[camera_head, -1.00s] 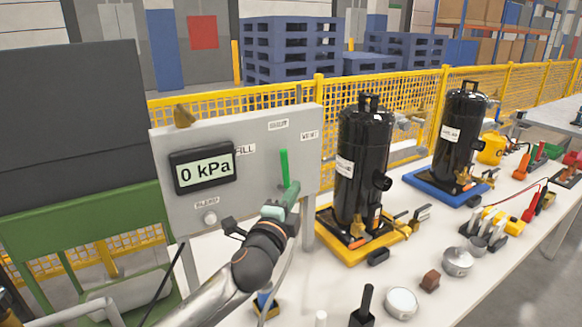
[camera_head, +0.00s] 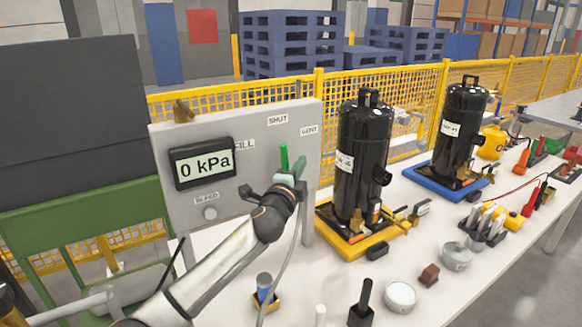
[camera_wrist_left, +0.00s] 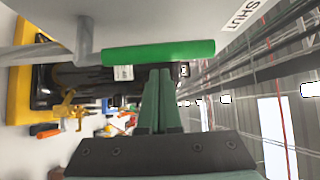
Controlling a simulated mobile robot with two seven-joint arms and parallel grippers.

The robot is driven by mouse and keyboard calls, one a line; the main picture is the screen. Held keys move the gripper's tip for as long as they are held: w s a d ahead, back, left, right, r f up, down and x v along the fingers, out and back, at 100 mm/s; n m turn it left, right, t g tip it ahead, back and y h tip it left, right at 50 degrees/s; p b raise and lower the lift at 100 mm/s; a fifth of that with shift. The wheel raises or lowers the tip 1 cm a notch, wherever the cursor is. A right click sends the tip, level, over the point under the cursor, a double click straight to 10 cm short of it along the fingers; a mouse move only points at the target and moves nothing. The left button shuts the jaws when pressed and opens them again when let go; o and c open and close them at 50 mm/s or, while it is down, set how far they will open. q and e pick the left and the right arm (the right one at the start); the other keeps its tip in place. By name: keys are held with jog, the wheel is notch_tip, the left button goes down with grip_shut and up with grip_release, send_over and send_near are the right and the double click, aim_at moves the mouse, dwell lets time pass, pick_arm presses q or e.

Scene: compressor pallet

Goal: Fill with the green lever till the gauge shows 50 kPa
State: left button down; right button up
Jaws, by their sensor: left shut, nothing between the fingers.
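The gauge (camera_head: 203,166) on the grey panel (camera_head: 262,205) reads 0 kPa. The green lever (camera_head: 284,155) stands upright on the panel, below the SHUT label (camera_head: 278,119). The FILL label (camera_head: 245,144) is to its left and the VENT label (camera_head: 309,131) to its right. My left gripper (camera_head: 290,174) is shut and empty in front of the lever and hides its lower part. In the left wrist view the closed fingertips (camera_wrist_left: 160,74) end beside the green lever (camera_wrist_left: 158,52); I cannot tell whether they touch it. My right gripper is not in view.
A black compressor (camera_head: 360,160) on a yellow base stands just right of the panel. Another compressor (camera_head: 461,130) on a blue tray (camera_head: 425,182) is farther right. Small parts lie on the white table. A yellow fence runs behind.

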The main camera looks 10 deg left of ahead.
pick_arm(q)
jog(key=shift+s+a+f, duration=0.1)
jog(key=shift+s+a, duration=0.6)
jog(key=shift+a, duration=0.3)
